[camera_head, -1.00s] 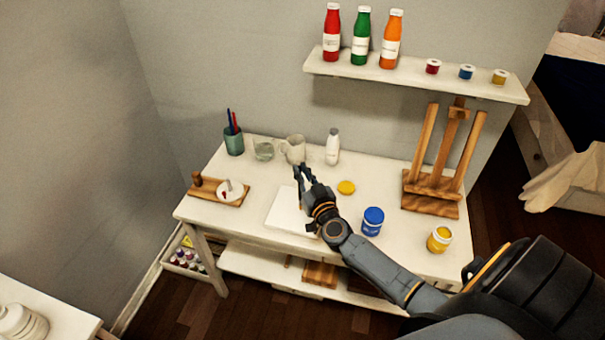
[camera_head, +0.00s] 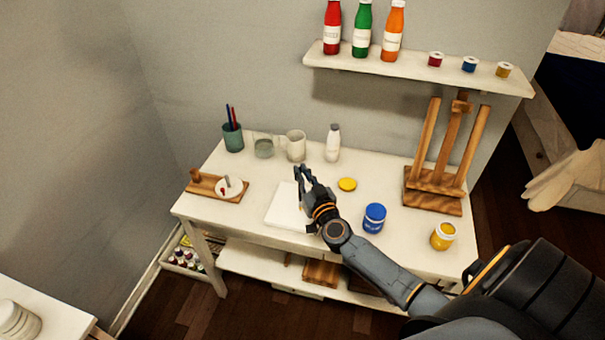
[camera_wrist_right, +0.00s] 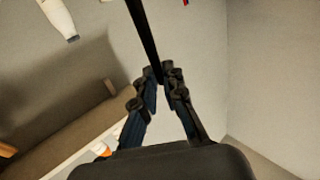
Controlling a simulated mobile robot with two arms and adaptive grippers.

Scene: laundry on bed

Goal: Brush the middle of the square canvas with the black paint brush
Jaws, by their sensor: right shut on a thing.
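The square white canvas (camera_head: 284,212) lies flat on the white table, partly hidden by my right gripper and forearm. My right gripper (camera_head: 302,176) is over the canvas's far right part in the head view. In the right wrist view my right gripper (camera_wrist_right: 161,78) is shut on the thin black paint brush (camera_wrist_right: 143,35), whose shaft runs up out of the picture. The brush's tip is not in that view, and I cannot tell in the head view whether it touches the canvas. My left gripper is not in view.
On the table (camera_head: 235,212) stand a brush cup (camera_head: 233,138), a glass (camera_head: 263,148), a mug (camera_head: 296,146), a white bottle (camera_head: 333,143), a blue jar (camera_head: 374,219), a yellow jar (camera_head: 443,236) and a wooden easel (camera_head: 433,193). A yellow lid (camera_head: 347,184) lies near the gripper.

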